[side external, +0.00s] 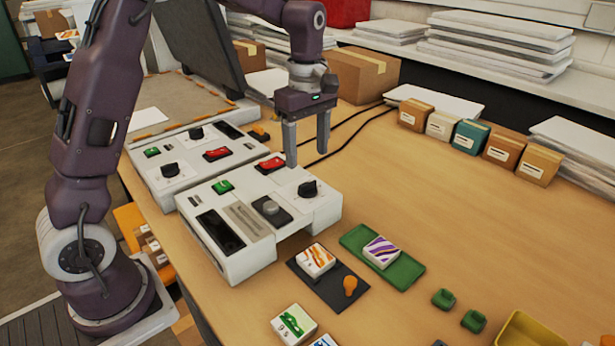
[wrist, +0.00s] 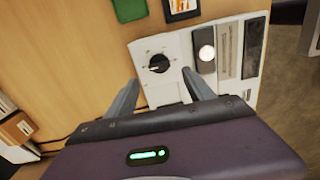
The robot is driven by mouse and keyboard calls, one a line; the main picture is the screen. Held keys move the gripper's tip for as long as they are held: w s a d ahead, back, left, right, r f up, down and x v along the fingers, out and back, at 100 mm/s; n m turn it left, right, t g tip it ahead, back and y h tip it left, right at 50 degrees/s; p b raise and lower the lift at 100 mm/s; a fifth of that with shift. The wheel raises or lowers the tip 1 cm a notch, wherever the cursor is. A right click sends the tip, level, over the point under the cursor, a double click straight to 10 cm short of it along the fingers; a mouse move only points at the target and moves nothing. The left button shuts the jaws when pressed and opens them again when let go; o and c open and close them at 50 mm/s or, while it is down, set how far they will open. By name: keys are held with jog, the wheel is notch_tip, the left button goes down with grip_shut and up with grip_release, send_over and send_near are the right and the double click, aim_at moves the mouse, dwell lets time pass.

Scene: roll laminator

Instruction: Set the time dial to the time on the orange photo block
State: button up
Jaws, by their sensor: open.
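The near white laminator (side external: 240,265) has a black dial (side external: 308,189) at its right end. The dial also shows in the wrist view (wrist: 159,63), with a pale pointer mark on it. A round silver button (side external: 271,208) sits beside it; no label shows which control is the time dial. My gripper (side external: 306,150) is open and empty, pointing down above the black dial. In the wrist view its fingers (wrist: 161,77) stand apart on either side below the dial. The orange-patterned photo block (side external: 315,259) lies on a dark mat; its time is too small to read.
A second white machine with black dials (side external: 170,170) stands behind. A green tray (side external: 405,272) holds a purple-striped block (side external: 382,251). A green-patterned block (side external: 293,324) lies in front. Several small boxes (side external: 470,135) line the back. The table's right middle is clear.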

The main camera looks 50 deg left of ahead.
aim_at(307, 183)
notch_tip(307, 183, down, 7)
jog(key=shift+w+f, duration=0.1)
grip_shut()
dwell(0.3)
jog(key=m, duration=1.7)
jog(key=shift+m, duration=0.4)
jog(key=m, duration=0.5)
jog(key=shift+m, duration=0.3)
